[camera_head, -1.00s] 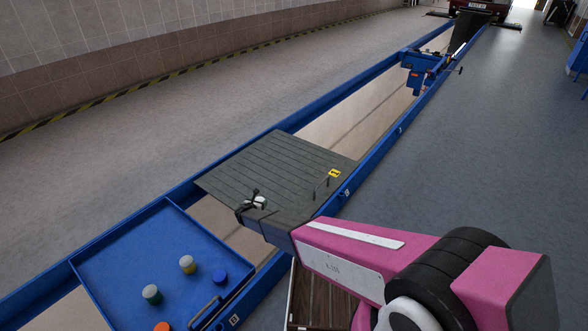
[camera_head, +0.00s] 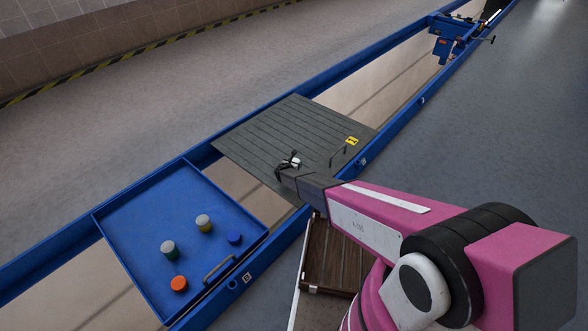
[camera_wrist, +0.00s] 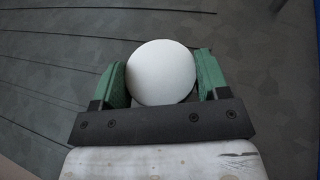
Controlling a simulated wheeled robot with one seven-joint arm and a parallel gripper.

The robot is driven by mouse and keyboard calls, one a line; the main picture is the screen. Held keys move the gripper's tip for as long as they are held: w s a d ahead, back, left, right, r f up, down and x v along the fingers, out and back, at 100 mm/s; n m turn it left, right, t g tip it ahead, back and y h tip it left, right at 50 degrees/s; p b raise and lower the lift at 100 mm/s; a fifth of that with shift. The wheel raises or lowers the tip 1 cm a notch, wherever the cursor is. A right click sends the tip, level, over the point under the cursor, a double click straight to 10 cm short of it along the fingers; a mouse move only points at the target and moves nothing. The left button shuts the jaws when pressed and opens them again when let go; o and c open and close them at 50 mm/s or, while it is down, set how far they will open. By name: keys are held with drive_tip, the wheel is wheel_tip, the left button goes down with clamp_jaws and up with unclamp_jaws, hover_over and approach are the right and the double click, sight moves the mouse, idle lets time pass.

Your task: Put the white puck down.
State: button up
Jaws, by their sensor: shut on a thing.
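The white puck (camera_wrist: 161,72) is held between the two green-padded fingers of my gripper (camera_wrist: 160,84) in the wrist view. The puck (camera_head: 296,162) shows there as a small white spot, partly hidden by the fingers. The grooved board lies beneath the puck in the wrist view. I cannot tell whether the puck touches the board.
A blue tray (camera_head: 135,228) at left carries green, yellow, blue and orange pucks. The grooved board has a handle and a yellow tag (camera_head: 352,141). Open pit gaps lie on both sides of the board. A blue jack (camera_head: 447,45) stands farther along the rails.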

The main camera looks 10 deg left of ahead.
drive_tip(key=shift+f, duration=1.95)
drive_tip(key=shift+f, duration=0.25)
drive_tip(key=o, duration=1)
drive_tip(key=shift+r, duration=0.1)
